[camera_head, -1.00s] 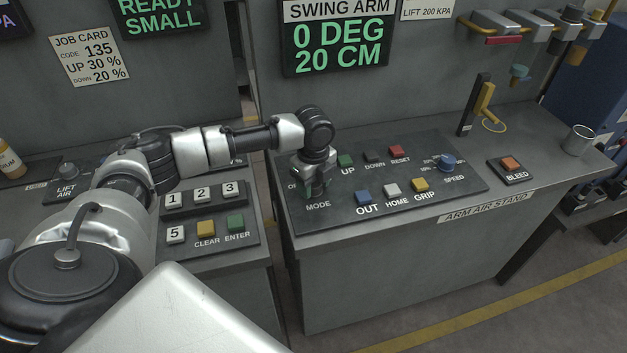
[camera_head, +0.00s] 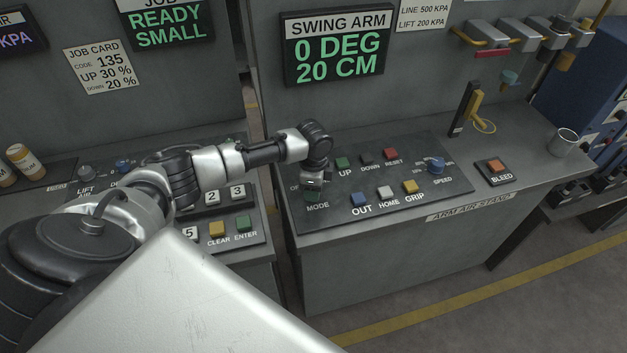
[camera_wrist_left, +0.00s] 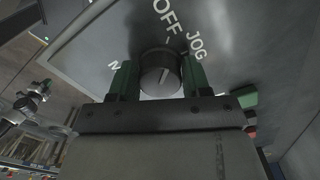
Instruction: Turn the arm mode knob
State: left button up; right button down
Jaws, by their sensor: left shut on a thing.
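The arm mode knob (camera_wrist_left: 160,74) is a round dark knob with a pale pointer line, on the dark control panel (camera_head: 452,178). In the left wrist view the letters OFF and JOG stand around it. My left gripper (camera_wrist_left: 155,80) has its green-lined fingers on both sides of the knob, shut on it. In the head view my left gripper (camera_head: 313,184) is above the MODE label and hides the knob. The pointer line leans towards the JOG side in the left wrist view. My right gripper is not in view.
Beside the knob are a green UP button (camera_head: 342,163), a blue OUT button (camera_head: 359,199), a yellow GRIP button (camera_head: 410,186) and a blue SPEED knob (camera_head: 436,166). The swing arm display (camera_head: 337,48) reads 0 DEG, 20 CM. A metal cup (camera_head: 562,143) stands at the right.

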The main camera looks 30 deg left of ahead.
pick_arm(q)
jog(key=shift+n, duration=0.3)
jog(key=o, duration=0.9)
notch_tip(320, 180, up, 11)
jog(key=shift+f+b, duration=0.1)
jog(key=shift+b, duration=0.75)
